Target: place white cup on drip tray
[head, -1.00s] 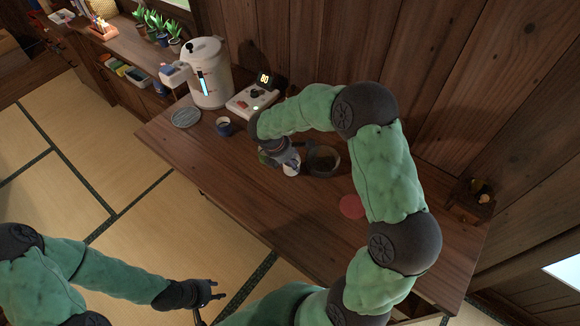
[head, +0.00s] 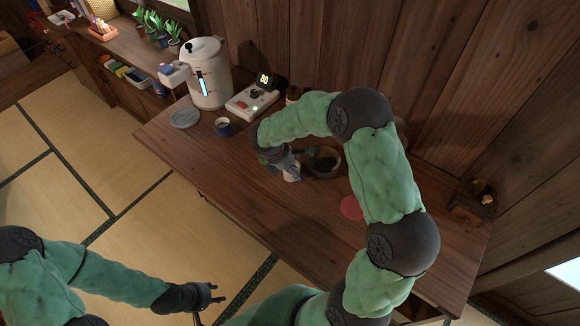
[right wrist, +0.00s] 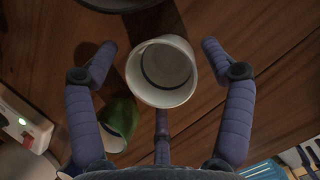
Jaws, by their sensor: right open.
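The white cup (right wrist: 162,72) lies between the spread fingers of my right gripper (right wrist: 158,48) in the right wrist view, its opening facing the camera. The fingers stand apart from its sides. In the head view only a small pale part of the cup (head: 291,175) shows below my right gripper (head: 280,158). A grey round disc, apparently the drip tray (head: 185,117), lies empty on the counter in front of the white dispenser (head: 207,85). My left gripper (head: 212,294) is open and empty, low over the floor away from the counter.
A green cup (right wrist: 118,122) is close to my right gripper's left finger. A dark round bowl (head: 323,163) is just right of the gripper. A blue cup (head: 223,127) and a control box (head: 252,101) stand near the dispenser. A red disc (head: 351,208) lies to the right.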

